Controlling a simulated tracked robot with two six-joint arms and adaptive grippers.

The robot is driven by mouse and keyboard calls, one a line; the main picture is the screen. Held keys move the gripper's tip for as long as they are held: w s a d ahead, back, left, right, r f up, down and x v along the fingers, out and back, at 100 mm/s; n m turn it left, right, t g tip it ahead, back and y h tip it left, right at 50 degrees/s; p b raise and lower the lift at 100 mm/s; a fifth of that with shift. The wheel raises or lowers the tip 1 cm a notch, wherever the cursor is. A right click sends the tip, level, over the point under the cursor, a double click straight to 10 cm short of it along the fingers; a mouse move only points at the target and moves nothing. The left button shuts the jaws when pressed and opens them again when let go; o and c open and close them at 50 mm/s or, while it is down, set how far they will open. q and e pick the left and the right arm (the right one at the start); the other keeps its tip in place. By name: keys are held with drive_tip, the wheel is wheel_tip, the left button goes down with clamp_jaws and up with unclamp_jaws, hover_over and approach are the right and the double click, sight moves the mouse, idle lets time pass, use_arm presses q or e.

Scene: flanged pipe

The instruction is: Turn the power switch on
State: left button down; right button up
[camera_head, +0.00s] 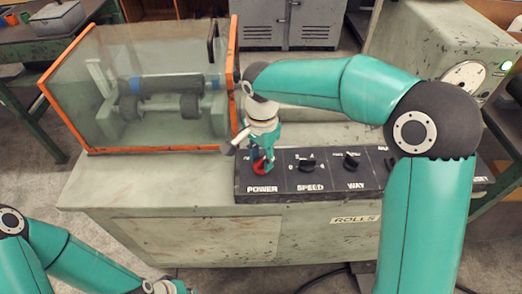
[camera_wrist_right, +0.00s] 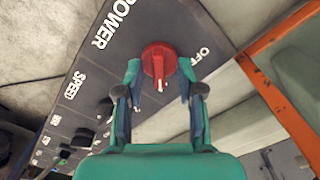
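The power switch is a red round knob (camera_head: 260,169) above the POWER label on the dark control panel (camera_head: 330,188). In the right wrist view the red knob (camera_wrist_right: 158,62) has a raised grip with a white mark, pointing toward the gripper's palm; an OFF label is to its right. My right gripper (camera_head: 262,158) is over the knob. Its two fingers (camera_wrist_right: 159,72) are open on either side of the knob, with small gaps apparent, so contact cannot be told. My left gripper (camera_head: 166,287) shows only partly at the bottom edge, away from the panel.
Black SPEED (camera_head: 307,163) and WAY (camera_head: 351,161) knobs sit right of the switch. An orange-framed clear guard (camera_head: 152,85) stands just left of my right gripper and covers a roller mechanism. A grey machine housing (camera_head: 440,40) is at the right.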

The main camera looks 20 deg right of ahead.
sight(262, 160)
wheel_tip(262, 160, up, 12)
idle(0.5)
drive_tip(key=shift+f, duration=0.1)
